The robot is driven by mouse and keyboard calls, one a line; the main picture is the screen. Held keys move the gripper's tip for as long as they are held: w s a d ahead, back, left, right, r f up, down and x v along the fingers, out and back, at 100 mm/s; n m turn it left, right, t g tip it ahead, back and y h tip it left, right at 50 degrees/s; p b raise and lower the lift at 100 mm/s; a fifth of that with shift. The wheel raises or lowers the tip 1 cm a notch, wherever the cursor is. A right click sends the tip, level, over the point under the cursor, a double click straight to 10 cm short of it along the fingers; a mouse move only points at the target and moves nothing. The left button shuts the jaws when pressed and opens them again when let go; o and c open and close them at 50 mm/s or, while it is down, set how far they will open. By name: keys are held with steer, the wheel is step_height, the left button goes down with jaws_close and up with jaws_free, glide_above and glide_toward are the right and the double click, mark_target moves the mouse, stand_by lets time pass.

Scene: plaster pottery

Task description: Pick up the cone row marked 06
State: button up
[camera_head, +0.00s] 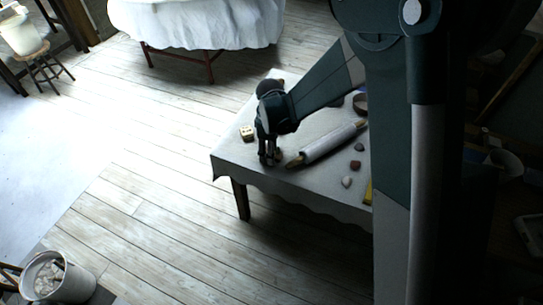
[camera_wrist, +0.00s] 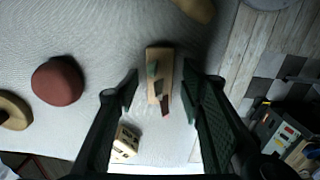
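In the wrist view a small pale wooden bar with grey-green and dark red pieces on it (camera_wrist: 153,56), seemingly the cone row, lies on the cloth-covered table (camera_wrist: 100,45). I cannot read a 06 on it. My gripper (camera_wrist: 160,84) is open, with one dark finger on each side of the bar and gaps between. In the head view my gripper (camera_head: 270,157) points down near the table's front left corner. The bar cannot be told apart there.
A pale marked block (camera_head: 247,133) sits left of my gripper, and a rolling pin (camera_head: 328,142) lies to its right. A reddish-brown round object (camera_wrist: 58,80) is left in the wrist view. The table edge is close.

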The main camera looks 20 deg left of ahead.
steer(key=shift+c, duration=0.7)
steer(key=c, duration=0.9)
steer(key=shift+r, duration=0.15)
step_height(320, 180, up, 10)
steer(key=shift+f+p, duration=0.15)
steer(key=shift+p, duration=1)
